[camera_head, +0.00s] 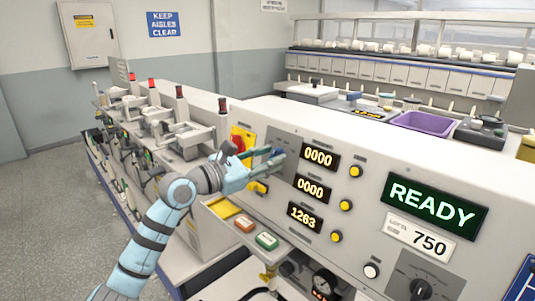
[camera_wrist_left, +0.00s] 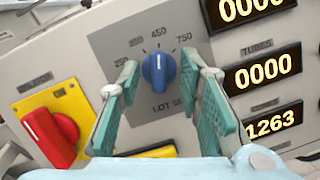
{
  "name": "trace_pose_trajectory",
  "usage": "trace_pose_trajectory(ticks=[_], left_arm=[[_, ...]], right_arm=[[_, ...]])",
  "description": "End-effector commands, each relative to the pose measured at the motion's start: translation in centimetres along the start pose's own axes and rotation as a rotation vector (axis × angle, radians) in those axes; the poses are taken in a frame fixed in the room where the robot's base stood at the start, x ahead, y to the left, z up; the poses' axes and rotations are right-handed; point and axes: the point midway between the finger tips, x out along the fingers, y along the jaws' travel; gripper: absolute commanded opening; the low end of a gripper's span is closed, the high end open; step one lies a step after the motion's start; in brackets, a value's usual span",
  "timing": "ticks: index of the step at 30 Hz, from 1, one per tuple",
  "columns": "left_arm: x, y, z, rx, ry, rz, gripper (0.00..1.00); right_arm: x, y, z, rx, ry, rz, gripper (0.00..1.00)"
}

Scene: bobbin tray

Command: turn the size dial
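The size dial is a round blue knob (camera_wrist_left: 158,72) on a grey plate (camera_wrist_left: 108,40) marked with numbers up to 750 and a partly covered "LOT" label. Its white line points up, close to the 450 mark. In the head view the dial (camera_head: 278,153) is mostly hidden by my fingers. My left gripper (camera_head: 268,160) is at the panel. In the left wrist view its teal fingers (camera_wrist_left: 168,84) are spread on either side of the dial, with gaps to it on both sides. Nothing is held. My right gripper is out of view.
A red switch on a yellow plate (camera_wrist_left: 48,132) is left of the dial. Lit counters (camera_head: 318,157) are close on the right. A READY display (camera_head: 432,204) and a 750 card (camera_head: 428,242) are farther right. Bobbin spindles stand behind my left arm.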

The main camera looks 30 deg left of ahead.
Motion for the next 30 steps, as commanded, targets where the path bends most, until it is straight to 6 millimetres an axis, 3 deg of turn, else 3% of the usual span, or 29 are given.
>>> trace_pose_trajectory(ticks=[3,9,20,30], left_arm=[[0.0,0.0,-0.1,0.0,0.0,0.0,0.29],[0.0,0.0,0.0,-0.001,0.0,0.0,0.0],[0.0,0.0,-0.1,0.025,-0.001,-0.005,0.0],[0.0,0.1,-0.2,0.204,-0.004,-0.051,0.0]], right_arm=[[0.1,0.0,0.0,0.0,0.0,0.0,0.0],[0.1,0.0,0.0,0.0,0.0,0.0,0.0],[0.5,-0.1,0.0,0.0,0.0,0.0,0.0],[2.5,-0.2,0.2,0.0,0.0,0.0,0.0]])
